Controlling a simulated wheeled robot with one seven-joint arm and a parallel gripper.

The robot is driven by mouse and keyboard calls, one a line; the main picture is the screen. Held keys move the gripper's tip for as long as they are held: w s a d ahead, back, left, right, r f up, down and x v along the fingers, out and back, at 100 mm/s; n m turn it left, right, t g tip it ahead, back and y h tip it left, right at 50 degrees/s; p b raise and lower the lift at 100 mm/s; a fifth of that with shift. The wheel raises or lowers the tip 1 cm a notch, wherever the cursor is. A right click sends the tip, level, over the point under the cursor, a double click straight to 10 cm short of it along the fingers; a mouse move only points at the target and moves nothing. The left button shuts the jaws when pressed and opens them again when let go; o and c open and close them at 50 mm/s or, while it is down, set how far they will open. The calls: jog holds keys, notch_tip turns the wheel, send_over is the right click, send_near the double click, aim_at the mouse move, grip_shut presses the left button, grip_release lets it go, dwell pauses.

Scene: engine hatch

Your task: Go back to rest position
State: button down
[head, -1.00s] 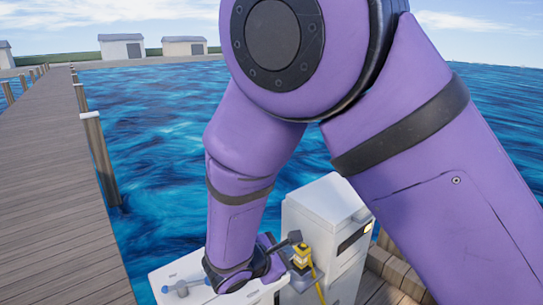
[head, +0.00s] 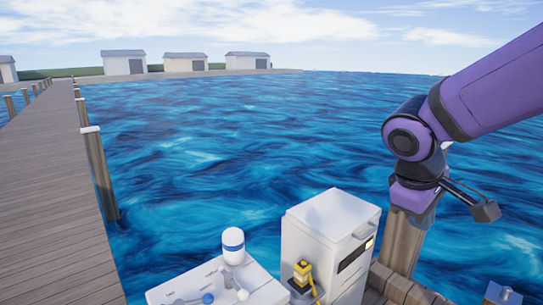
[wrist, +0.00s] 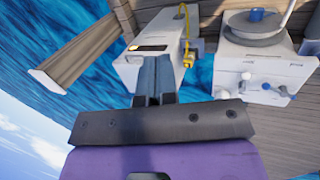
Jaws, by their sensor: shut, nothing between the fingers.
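My gripper shows in the wrist view (wrist: 154,62) with its two grey-blue fingers together and nothing between them. In the head view my purple arm comes in from the right edge, bent at the elbow, with the wrist hanging beyond the white cabinet's right side, in front of a wooden post. The fingertips are hard to make out there. The gripper is apart from the cabinet and the white counter.
The white cabinet (head: 325,225) stands at lower middle, with a yellow device (head: 302,272) at its left. The white counter (head: 255,284) holds levers and a blue-banded white canister (head: 233,246). A wooden post (head: 402,243) stands right. A dock (head: 45,200) runs left; open water lies behind.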

jog(key=s+d+r+m+t+y, duration=0.3)
jog(key=s+r+m, duration=0.4)
jog(key=s, duration=0.4)
jog(key=shift+s+d+t+y, duration=0.3)
jog(key=shift+d+y, duration=0.2)
jog(key=shift+d, duration=0.2)
jog(key=shift+w, duration=0.15)
